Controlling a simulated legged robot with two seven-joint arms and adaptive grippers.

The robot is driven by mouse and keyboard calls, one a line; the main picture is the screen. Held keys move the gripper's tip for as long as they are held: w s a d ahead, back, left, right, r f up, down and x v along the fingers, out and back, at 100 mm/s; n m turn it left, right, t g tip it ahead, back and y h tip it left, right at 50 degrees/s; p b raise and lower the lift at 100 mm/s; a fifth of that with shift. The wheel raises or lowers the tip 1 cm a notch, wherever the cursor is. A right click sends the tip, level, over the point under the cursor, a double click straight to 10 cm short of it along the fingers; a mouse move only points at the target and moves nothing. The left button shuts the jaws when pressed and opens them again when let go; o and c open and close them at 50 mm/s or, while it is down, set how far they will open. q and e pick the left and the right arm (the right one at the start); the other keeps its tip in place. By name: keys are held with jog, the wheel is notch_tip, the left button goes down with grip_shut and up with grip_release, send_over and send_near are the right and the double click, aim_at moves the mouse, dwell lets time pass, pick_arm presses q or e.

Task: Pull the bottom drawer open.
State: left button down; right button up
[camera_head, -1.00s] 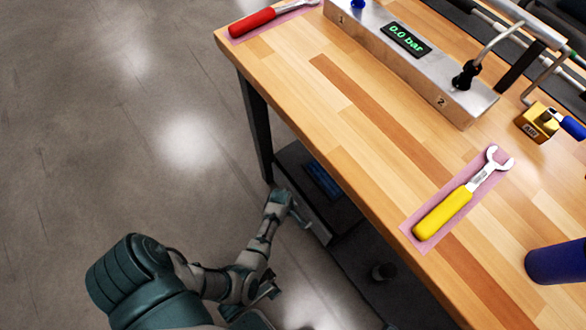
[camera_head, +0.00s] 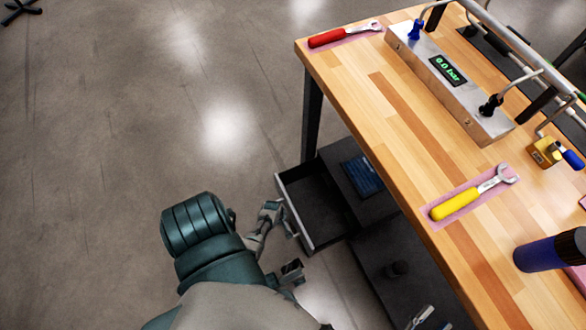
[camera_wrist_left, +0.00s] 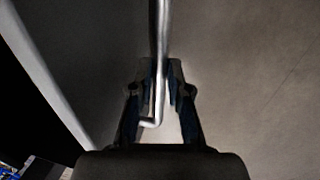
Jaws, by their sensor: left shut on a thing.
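The drawer (camera_head: 322,203) under the workbench stands pulled well out, its dark inside bare and empty in the head view. My left gripper (camera_head: 284,218) is at the outer side of the drawer front. In the left wrist view, my left gripper (camera_wrist_left: 160,95) is shut on the silver drawer handle (camera_wrist_left: 159,40), a thin bar running between its two fingers with a bent end near them.
The wooden workbench (camera_head: 400,130) carries a red-handled wrench (camera_head: 328,38), a yellow-handled wrench (camera_head: 457,205), a metal box with a 0.0 bar display (camera_head: 448,70) and a dark blue cylinder (camera_head: 548,252). A dark lower shelf (camera_head: 400,245) lies beneath.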

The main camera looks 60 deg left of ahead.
pick_arm(q)
jog(key=s, duration=0.2)
jog(key=s+a+p, duration=0.1)
jog(key=s, duration=0.2)
jog(key=shift+s+a, duration=0.15)
jog(key=shift+s, duration=0.2)
pick_arm(e)
jog(key=f+g, duration=0.2)
jog(key=f+g+h, duration=0.1)
jog(key=f, duration=0.2)
jog(key=shift+d+g, duration=0.2)
jog(key=shift+g, duration=0.2)
pick_arm(q)
jog(key=c, duration=1.1)
grip_release()
jog(key=shift+w, duration=0.1)
jog(key=shift+c, duration=0.2)
jog(key=shift+f, duration=0.15)
pick_arm(e)
jog(key=shift+a+r, duration=0.1)
jog(key=shift+a, duration=0.2)
pick_arm(q)
notch_tip(320, 180, up, 12)
jog(key=s, duration=0.2)
jog(key=shift+s+f, duration=0.15)
pick_arm(e)
jog(key=shift+d, duration=0.15)
